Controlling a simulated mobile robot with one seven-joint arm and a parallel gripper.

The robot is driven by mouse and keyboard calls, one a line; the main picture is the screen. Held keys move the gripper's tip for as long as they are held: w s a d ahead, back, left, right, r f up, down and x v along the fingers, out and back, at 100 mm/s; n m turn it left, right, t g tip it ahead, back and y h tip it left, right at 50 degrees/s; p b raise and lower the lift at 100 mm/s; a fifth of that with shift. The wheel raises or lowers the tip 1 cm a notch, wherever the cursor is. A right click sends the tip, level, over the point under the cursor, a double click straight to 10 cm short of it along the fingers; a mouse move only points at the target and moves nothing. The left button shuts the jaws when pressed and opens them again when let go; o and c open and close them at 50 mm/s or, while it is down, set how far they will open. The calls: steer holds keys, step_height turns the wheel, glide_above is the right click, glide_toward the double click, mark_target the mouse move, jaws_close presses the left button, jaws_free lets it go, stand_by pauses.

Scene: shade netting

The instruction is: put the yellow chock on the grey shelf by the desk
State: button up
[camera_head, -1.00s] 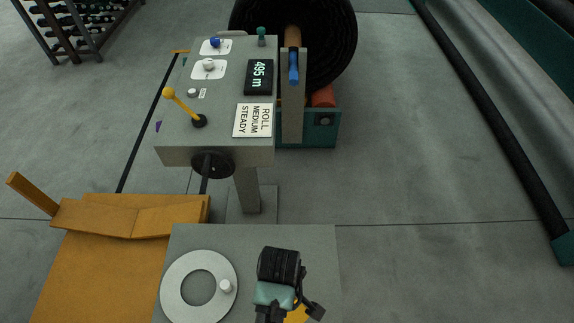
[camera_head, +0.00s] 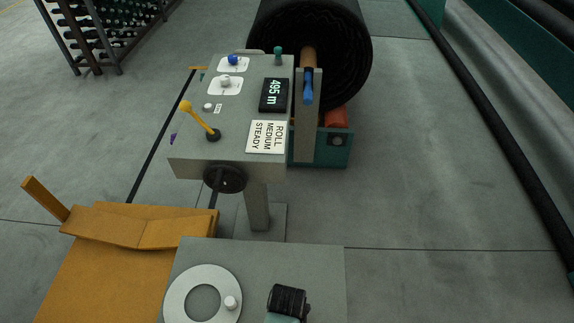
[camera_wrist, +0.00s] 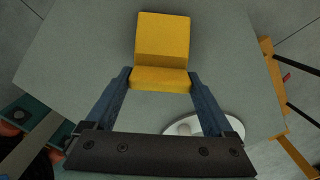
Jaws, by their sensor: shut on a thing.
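The yellow chock (camera_wrist: 163,38) is between the fingers of my gripper (camera_wrist: 160,80) in the wrist view. My gripper is shut on its near end. The grey shelf (camera_head: 255,258) is the flat top at the bottom of the head view, in front of the desk (camera_head: 225,125). The shelf also fills much of the wrist view (camera_wrist: 75,50), behind the chock. I cannot tell whether the chock touches it or hangs above it. In the head view only my dark wrist shows at the bottom edge; the fingers and chock are out of frame.
A white ring with a small knob (camera_head: 176,290) lies on the shelf's left part. An orange-yellow angled stand (camera_head: 110,260) is left of the shelf. A large black roll (camera_head: 310,60) stands behind the desk. Open floor (camera_head: 440,200) lies to the right.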

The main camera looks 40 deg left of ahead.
steer(key=o, duration=1.2)
steer(key=shift+o, duration=0.2)
step_height(320, 180, up, 12)
steer(key=p, duration=0.1)
steer(key=shift+r+p, duration=0.15)
steer(key=shift+p, duration=0.15)
